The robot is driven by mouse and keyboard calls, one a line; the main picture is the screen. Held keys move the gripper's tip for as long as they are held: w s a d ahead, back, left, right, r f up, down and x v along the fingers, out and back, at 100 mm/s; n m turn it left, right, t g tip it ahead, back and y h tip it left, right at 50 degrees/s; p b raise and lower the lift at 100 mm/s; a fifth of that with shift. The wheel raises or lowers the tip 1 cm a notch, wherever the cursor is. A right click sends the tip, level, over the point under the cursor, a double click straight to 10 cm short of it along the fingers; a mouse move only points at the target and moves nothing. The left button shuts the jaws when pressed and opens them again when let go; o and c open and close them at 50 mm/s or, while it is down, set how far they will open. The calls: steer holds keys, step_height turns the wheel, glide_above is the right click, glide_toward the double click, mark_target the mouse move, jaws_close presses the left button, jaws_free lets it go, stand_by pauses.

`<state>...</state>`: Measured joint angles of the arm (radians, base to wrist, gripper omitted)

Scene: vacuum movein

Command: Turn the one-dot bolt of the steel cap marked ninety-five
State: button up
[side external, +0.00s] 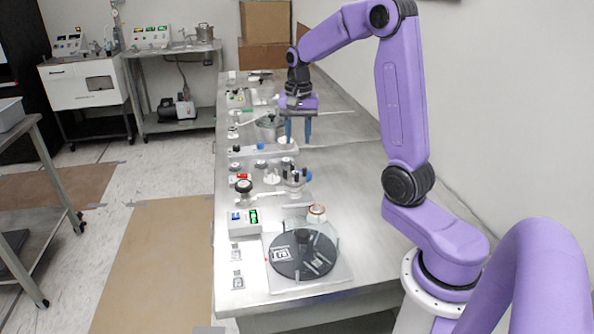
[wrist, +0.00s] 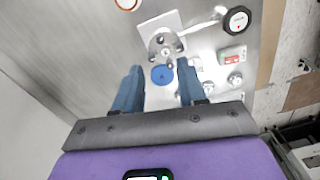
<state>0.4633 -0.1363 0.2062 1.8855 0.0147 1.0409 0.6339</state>
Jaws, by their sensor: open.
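A round steel fitting with several darker bolt-like parts (wrist: 165,43) sits on a pale plate, near the top centre of the wrist view. It may be the steel cap, but no ninety-five and no dots can be read. In the side view a cluster of small fittings (side external: 293,179) stands on the bench at that area, too small to tell apart. A blue disc (wrist: 162,75) lies just below the fitting in the wrist view, between the fingers in the picture. My gripper (side external: 298,142) is open, blue fingers pointing down and empty; it also shows in the wrist view (wrist: 159,84).
A black knob (wrist: 236,19) and a red-display box (wrist: 232,56) stand right of the fitting in the wrist view. The bench's right side is mostly clear.

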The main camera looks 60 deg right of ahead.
mark_target(297, 173)
step_height(297, 173, down, 11)
steer(key=shift+f, duration=0.2)
stand_by(0.3)
jaws_close()
